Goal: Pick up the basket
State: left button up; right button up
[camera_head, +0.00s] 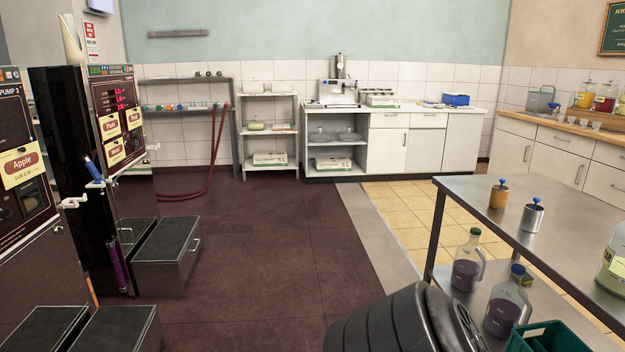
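A dark green open basket (530,341) shows at the bottom right, cut off by the lower picture edge. It is low beside the metal table (575,212), near the jugs on the table's lower level; what it rests on is hidden. A small blue basket-like container (456,99) stands on the white counter at the back. Neither of my grippers is in view.
Pump cabinets (75,180) and dark boxes (168,255) line the left. The middle floor is clear.

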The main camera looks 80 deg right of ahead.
aim_at(533, 216)
jog(key=z, duration=3.65)
